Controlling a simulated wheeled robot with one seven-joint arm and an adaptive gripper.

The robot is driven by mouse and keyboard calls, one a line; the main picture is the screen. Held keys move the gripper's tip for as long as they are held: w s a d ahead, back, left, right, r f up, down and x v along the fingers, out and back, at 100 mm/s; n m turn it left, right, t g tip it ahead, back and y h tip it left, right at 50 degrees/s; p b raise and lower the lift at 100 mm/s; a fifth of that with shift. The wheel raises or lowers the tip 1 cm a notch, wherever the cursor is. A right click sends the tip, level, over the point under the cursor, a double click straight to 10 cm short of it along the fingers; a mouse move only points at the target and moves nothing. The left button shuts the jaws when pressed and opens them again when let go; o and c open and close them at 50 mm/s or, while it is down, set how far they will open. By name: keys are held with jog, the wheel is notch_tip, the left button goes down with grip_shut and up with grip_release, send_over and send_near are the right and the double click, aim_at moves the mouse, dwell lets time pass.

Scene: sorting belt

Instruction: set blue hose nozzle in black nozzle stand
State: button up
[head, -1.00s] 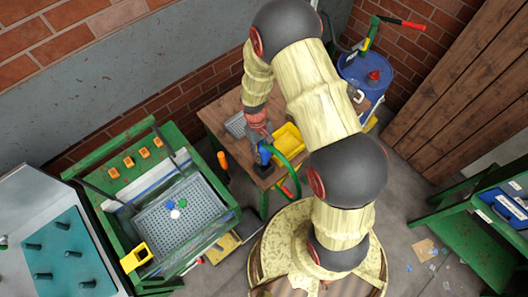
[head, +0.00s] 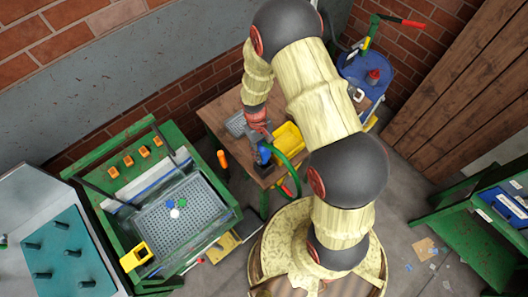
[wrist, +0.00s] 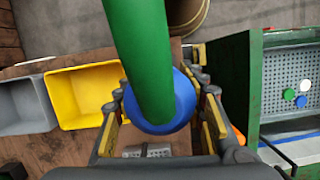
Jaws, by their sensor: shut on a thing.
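The blue hose nozzle (head: 264,155) is over the front left part of the wooden table in the head view, with a green hose (head: 290,169) running from it. In the wrist view, the nozzle (wrist: 178,113) sits between the two fingers of my gripper (wrist: 161,115), which is shut on it. The green hose hides part of it. A dark shape (head: 263,170) just below the nozzle looks like the black nozzle stand. I cannot tell whether the nozzle is in it or above it.
A yellow bin (head: 288,138) and a grey bin (wrist: 22,104) stand on the wooden table (head: 215,110) beside my gripper. A green-framed sorting station (head: 105,160) with a perforated tray is at left. A blue drum (head: 352,75) stands behind at right.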

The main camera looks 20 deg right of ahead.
jog(key=shift+f+b, duration=1.15)
jog(key=shift+f, duration=0.5)
jog(key=shift+f, duration=0.1)
jog(key=shift+f+b, duration=0.95)
jog(key=shift+f, duration=0.3)
jog(key=shift+f+b, duration=0.6)
jog(key=shift+f, duration=0.15)
jog(key=o, duration=1.3)
